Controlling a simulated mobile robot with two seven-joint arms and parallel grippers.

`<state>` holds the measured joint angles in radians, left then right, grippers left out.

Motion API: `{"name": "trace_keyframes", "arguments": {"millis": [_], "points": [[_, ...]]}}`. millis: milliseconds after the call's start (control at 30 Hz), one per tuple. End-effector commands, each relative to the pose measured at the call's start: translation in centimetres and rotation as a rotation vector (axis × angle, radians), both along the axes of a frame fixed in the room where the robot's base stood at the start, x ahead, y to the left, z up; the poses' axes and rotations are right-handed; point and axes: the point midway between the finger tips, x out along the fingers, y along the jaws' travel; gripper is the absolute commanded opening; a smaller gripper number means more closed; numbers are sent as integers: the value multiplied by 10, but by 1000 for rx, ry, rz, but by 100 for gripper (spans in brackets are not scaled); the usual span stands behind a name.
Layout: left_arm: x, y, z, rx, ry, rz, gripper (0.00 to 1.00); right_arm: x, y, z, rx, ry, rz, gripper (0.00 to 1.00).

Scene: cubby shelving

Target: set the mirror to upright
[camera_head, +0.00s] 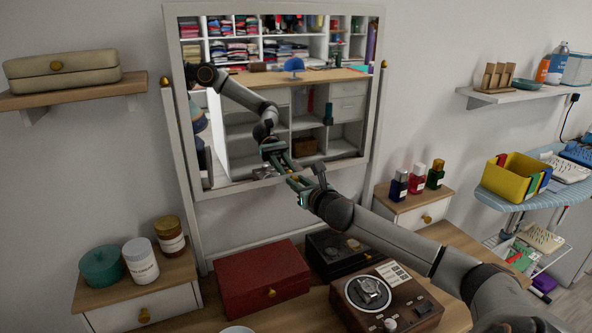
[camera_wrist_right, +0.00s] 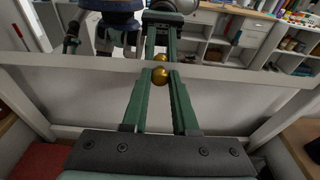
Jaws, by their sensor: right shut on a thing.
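The mirror (camera_head: 232,187) is a large pane in a pale frame, hung between two upright posts with gold knobs on top. Its exact tilt is hard to judge from these views. A small gold knob (camera_wrist_right: 160,76) sits on its lower rail, and its reflection shows just above in the right wrist view. My right gripper (camera_head: 294,184) is at the middle of the lower rail, with its green fingers (camera_wrist_right: 160,80) shut on the knob. The fingers largely hide the knob in the head view. My left gripper is not in view.
Below the mirror, the dresser holds a red box (camera_head: 262,280), a dark watch box (camera_head: 338,252) and a brown box with a dial (camera_head: 385,300). Jars (camera_head: 141,260) stand at left and small bottles (camera_head: 417,179) at right. Wall shelves flank the mirror.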

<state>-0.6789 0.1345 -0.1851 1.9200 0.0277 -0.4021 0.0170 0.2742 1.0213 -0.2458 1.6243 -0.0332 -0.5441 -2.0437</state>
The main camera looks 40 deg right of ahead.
Motion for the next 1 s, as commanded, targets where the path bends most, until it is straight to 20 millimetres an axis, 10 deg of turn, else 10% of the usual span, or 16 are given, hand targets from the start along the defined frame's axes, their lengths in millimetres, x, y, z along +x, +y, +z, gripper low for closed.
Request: {"name": "trace_keyframes", "arguments": {"millis": [400,433,667,1000], "points": [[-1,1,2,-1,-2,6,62,-2,1,0,4,7,1,0],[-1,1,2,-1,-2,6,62,-2,1,0,4,7,1,30],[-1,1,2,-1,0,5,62,-2,1,0,4,7,1,56],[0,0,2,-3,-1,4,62,-4,1,0,1,8,0,56]]}}
